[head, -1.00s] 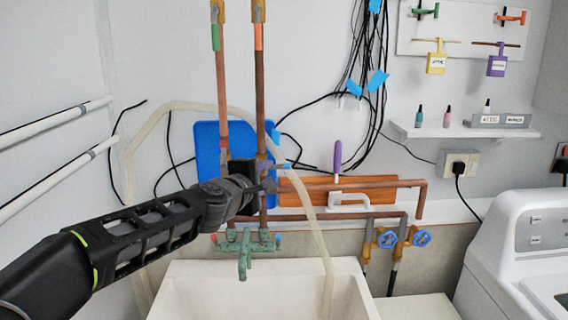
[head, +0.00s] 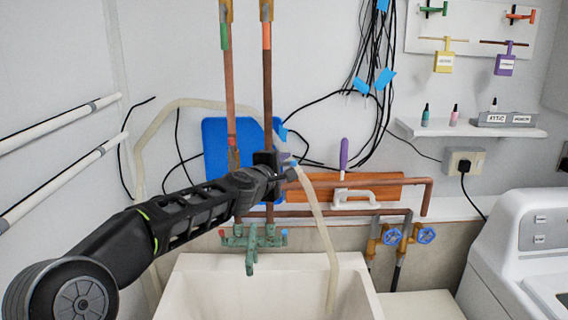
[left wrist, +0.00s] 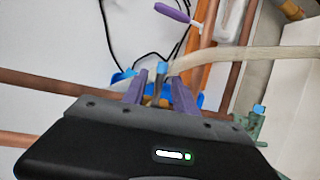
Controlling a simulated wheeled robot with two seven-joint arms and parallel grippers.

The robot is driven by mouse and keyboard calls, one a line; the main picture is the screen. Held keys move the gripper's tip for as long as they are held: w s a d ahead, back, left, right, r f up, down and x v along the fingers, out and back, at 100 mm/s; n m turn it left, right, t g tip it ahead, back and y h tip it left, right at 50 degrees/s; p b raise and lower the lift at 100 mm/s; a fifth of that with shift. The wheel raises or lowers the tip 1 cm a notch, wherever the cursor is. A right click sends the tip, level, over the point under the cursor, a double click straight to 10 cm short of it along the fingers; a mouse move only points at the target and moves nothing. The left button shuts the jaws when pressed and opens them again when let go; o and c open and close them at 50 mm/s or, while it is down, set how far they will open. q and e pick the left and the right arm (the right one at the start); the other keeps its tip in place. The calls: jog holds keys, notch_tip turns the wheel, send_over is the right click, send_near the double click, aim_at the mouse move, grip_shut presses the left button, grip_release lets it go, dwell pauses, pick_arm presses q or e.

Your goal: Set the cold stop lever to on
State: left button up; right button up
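A small lever with a blue tip (head: 291,162) is at the copper pipes in front of the blue board. It also shows in the left wrist view (left wrist: 162,68), between my fingers. My left gripper (head: 285,171) reaches it from the left. In the left wrist view its two purple fingers (left wrist: 160,92) stand apart, one on each side of the lever, with gaps visible. Whether either finger touches the lever I cannot tell. The lever's base is hidden behind my gripper. No on or off marking is readable. My right gripper is not in view.
A pale hose (head: 322,225) hangs close to the right of my gripper into the white sink (head: 245,290). A green tap (head: 250,245) is below. Two blue wheel valves (head: 408,236), a wooden board (head: 385,188) and a purple-handled white clamp (head: 344,155) are to the right.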

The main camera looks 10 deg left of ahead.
pick_arm(q)
grip_shut()
dwell(0.4)
dwell(1.1)
